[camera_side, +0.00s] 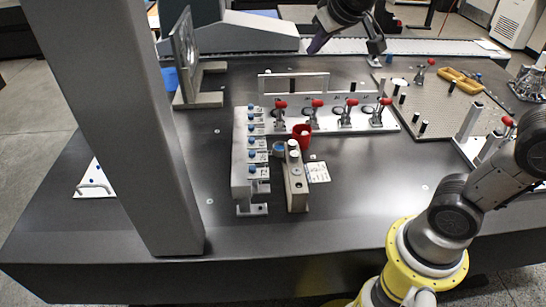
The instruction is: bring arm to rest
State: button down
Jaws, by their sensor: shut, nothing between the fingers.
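My gripper (375,62) shows at the top of the side view, hanging below a dark wrist joint that is cut off by the upper edge. Its fingers are small in this view; they are shut and nothing shows between them. It is above the far part of the dark table, in front of the pale ribbed strip and left of the perforated plate. My arm rises from a yellow base ring at the lower right and leaves the picture at the right edge, so its middle part is out of view.
A row of red-tipped clamps (345,117) stands mid-table. Nearer are a grey block with blue knobs (243,160), a red cup (302,133) and an upright fixture (294,180). A perforated plate (440,115) holds a yellow tray (460,80). A thick grey column (115,120) rises at left.

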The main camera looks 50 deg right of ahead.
jog(key=s+a+f+y, duration=0.1)
jog(key=s+a+f, duration=0.1)
jog(key=s, duration=0.4)
jog(key=s+a+f+n+g+y, duration=0.1)
jog(key=s+f, duration=0.3)
jog(key=s, duration=0.3)
jog(key=s+a+f+n+y, duration=0.1)
jog(key=s+a+f, duration=0.1)
jog(key=s+f, duration=0.2)
jog(key=s, duration=0.3)
jog(key=shift+a+g+y, duration=0.35)
jog(key=shift+g+y, duration=0.05)
